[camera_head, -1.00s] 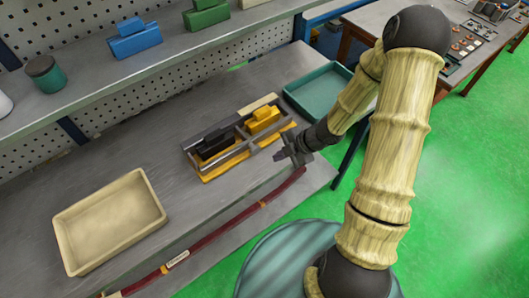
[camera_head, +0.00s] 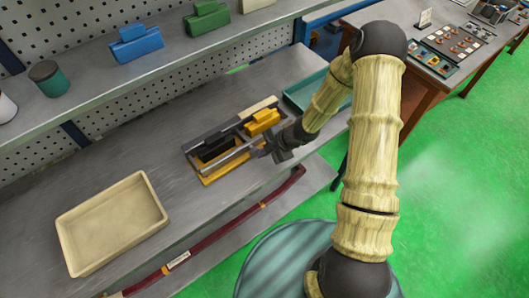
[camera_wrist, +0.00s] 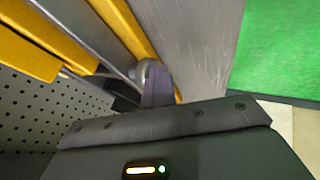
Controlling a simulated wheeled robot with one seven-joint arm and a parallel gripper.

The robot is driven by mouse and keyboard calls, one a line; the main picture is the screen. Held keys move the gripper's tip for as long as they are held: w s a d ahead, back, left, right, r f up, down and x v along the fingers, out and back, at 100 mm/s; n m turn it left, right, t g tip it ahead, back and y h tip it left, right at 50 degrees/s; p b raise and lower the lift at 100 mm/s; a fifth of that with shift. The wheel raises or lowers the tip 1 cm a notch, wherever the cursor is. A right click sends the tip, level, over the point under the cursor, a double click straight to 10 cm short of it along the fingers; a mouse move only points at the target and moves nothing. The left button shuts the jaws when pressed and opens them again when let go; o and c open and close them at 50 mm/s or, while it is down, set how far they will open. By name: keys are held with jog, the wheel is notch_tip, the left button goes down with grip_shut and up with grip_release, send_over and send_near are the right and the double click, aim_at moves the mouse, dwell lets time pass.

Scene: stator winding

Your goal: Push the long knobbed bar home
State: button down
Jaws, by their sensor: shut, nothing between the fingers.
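The long knobbed bar is a grey metal rod (camera_head: 228,161) lying across the near side of a fixture (camera_head: 205,181) with a yellow base. In the wrist view the rod (camera_wrist: 115,52) runs beside yellow parts and ends in a round grey knob (camera_wrist: 147,70). My gripper (camera_head: 264,150) is at the right end of the fixture, by the knob end. In the wrist view its shut dark fingers (camera_wrist: 157,88) are right at the knob, with nothing held between them. Whether they touch the knob I cannot tell. The rod's far end is unclear.
A yellow block (camera_head: 262,122) and a black block (camera_head: 214,149) sit in the fixture. A beige tray (camera_head: 68,234) is at the left, and a teal tray (camera_head: 300,91) is behind my arm. A dark red strip (camera_head: 228,222) runs below the bench's front edge.

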jog(key=shift+w+a+r, duration=0.15)
jog(key=shift+w+a, duration=0.25)
jog(key=shift+w, duration=0.1)
jog(key=shift+w+a, duration=0.1)
jog(key=shift+w, duration=0.2)
jog(key=shift+s+d+f+b, duration=0.3)
jog(key=shift+s+d+b, duration=0.05)
jog(key=shift+s+d, duration=0.1)
jog(key=s+d, duration=0.1)
jog(key=s+d+b, duration=0.1)
jog(key=shift+s, duration=0.35)
jog(key=p+v, duration=0.2)
jog(key=v, duration=0.8)
jog(key=shift+a+r, duration=0.15)
jog(key=shift+r, duration=0.05)
